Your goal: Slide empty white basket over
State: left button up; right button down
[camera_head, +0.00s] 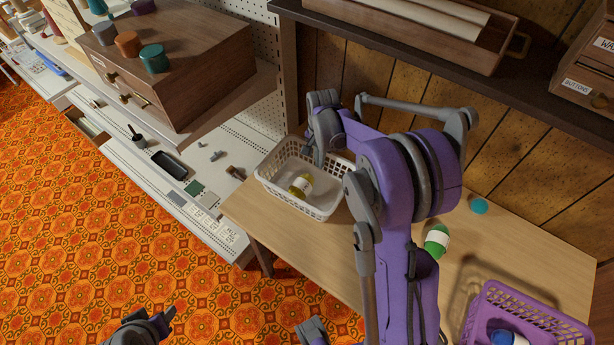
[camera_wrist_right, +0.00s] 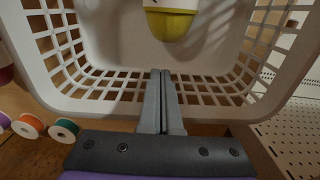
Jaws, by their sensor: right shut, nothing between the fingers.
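The white basket (camera_head: 268,183) stands on the wooden table in the head view. It is not empty: a yellow container with a white label (camera_head: 301,185) lies inside it. The wrist view also shows the basket (camera_wrist_right: 100,108) and the yellow container (camera_wrist_right: 175,24). My right gripper (camera_wrist_right: 161,73) is shut with nothing between its fingers. Its fingers reach across the basket's slotted wall in the wrist view; I cannot tell if they touch it. In the head view my right arm hides part of the basket's right side. My left gripper (camera_head: 150,322) shows only partly at the bottom left, away from the basket.
The wooden table (camera_head: 318,248) has free room in front of the basket. A green bottle (camera_head: 436,240), a teal ball-like object (camera_head: 479,205) and a purple basket (camera_head: 477,310) are on the right. A white pegboard shelf (camera_head: 155,178) is left. A dark shelf (camera_head: 400,42) overhangs behind.

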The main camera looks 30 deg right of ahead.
jog(key=w+d, duration=0.2)
jog(key=d, duration=0.3)
jog(key=w+d, duration=0.3)
jog(key=d, duration=0.3)
jog(key=w+d, duration=0.2)
jog(key=d, duration=0.4)
jog(key=shift+w+d, duration=0.25)
jog(key=shift+w, duration=0.15)
jog(key=shift+r, duration=0.1)
